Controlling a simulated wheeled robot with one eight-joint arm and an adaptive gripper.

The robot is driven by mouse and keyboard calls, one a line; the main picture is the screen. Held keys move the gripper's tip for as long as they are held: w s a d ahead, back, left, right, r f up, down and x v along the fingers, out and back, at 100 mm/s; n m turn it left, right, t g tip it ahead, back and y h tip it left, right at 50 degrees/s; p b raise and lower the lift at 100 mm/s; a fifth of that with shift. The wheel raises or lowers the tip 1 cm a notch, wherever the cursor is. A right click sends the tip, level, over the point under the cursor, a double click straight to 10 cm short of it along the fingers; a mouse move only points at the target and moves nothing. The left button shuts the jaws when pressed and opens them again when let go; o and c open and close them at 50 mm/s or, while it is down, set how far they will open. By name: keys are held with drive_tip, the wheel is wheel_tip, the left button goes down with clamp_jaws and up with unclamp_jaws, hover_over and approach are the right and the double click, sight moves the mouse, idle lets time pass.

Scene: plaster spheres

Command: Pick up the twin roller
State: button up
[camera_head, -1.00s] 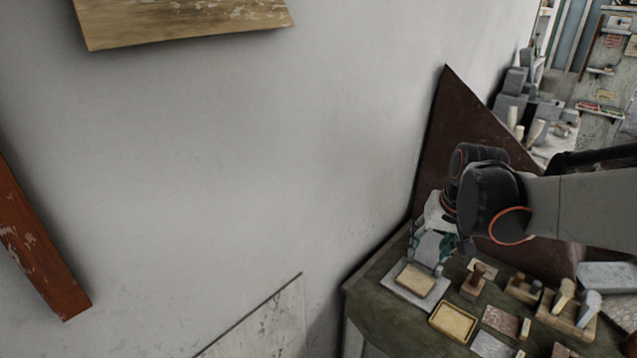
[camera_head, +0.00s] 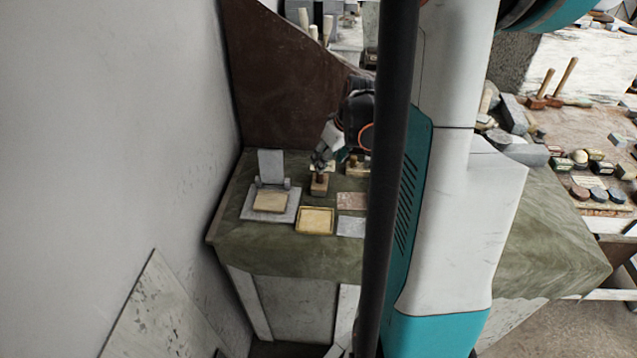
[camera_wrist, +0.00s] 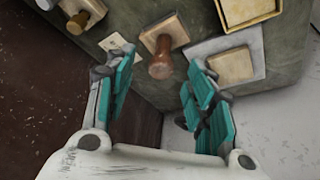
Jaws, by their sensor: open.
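I cannot tell for certain which piece is the twin roller. A wooden block with a short upright brown handle (camera_wrist: 161,66) lies below and between my fingers in the wrist view; it also shows in the head view (camera_head: 319,185). Another wooden piece with brown knobs (camera_wrist: 84,14) is at the upper left of the wrist view, partly cut off; my arm partly hides that area in the head view. My gripper (camera_wrist: 160,78) is open and empty, with teal-padded fingers apart on either side of the handle. In the head view my gripper (camera_head: 323,158) is just above the block.
A grey slab with a tan pad (camera_head: 270,203) and upright panel stands at the left. A yellow-rimmed tray (camera_head: 315,221) is in front. A dark brown board (camera_head: 285,90) leans behind the green bench (camera_head: 270,253). Close neighbours leave little free room.

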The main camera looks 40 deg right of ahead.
sight(320, 177)
drive_tip(key=shift+w+b+x, duration=0.2)
drive_tip(key=shift+b+x, duration=1)
drive_tip(key=shift+x, duration=2.75)
drive_tip(key=shift+a+r, duration=0.15)
drive_tip(key=shift+a, duration=0.05)
drive_tip(key=shift+c, duration=0.6)
clamp_jaws()
